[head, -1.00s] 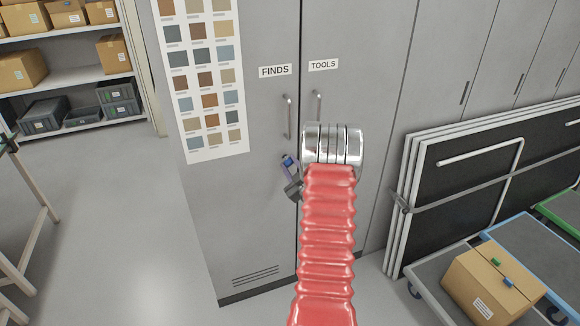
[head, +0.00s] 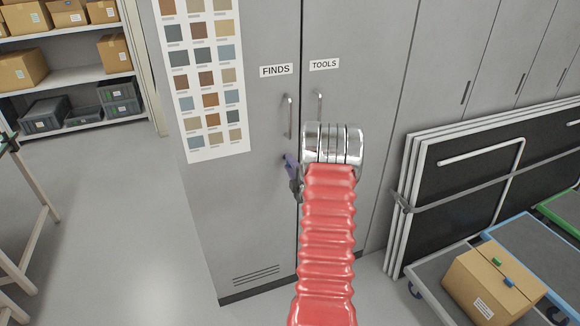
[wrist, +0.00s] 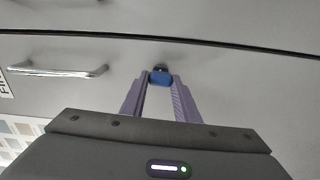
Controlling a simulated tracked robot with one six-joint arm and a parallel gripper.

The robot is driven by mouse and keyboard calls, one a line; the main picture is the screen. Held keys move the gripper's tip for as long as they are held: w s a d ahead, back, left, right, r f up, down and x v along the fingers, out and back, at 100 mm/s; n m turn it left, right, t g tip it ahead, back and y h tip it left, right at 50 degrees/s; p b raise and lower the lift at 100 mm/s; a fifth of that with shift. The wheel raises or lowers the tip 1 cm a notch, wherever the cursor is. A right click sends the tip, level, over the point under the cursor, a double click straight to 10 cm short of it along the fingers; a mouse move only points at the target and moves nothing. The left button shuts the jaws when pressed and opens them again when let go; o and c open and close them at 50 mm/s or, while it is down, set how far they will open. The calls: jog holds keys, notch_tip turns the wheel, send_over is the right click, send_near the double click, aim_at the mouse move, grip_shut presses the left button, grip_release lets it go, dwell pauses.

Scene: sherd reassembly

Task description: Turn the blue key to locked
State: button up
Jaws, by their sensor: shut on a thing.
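The blue key (wrist: 160,77) sits at a small dark lock on the grey cabinet door, below the handle of the FINDS door. My gripper (wrist: 160,82) is shut on the key's head, with one purple finger on each side of it. In the head view my gripper (head: 289,162) shows beside my red arm, its fingers against the FINDS door (head: 235,220). The key is hidden there by the fingers. The lock's markings are too small or hidden to read.
The FINDS handle (head: 287,116) and the TOOLS handle (head: 319,108) stand out just above the lock. A colour chart (head: 205,85) hangs on the FINDS door. Folded panels (head: 480,190) and a cart with a cardboard box (head: 492,284) stand at the right.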

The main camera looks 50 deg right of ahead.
jog(key=shift+w+a+f+n, duration=0.15)
jog(key=shift+a+f+n, duration=0.1)
jog(key=shift+n, duration=0.35)
jog(key=o, duration=1)
jog(key=shift+d+r, duration=0.15)
jog(key=shift+o, duration=0.2)
jog(key=shift+s, duration=0.2)
jog(key=v, duration=1.3)
jog(key=shift+s+a, duration=0.2)
jog(key=shift+s, duration=0.05)
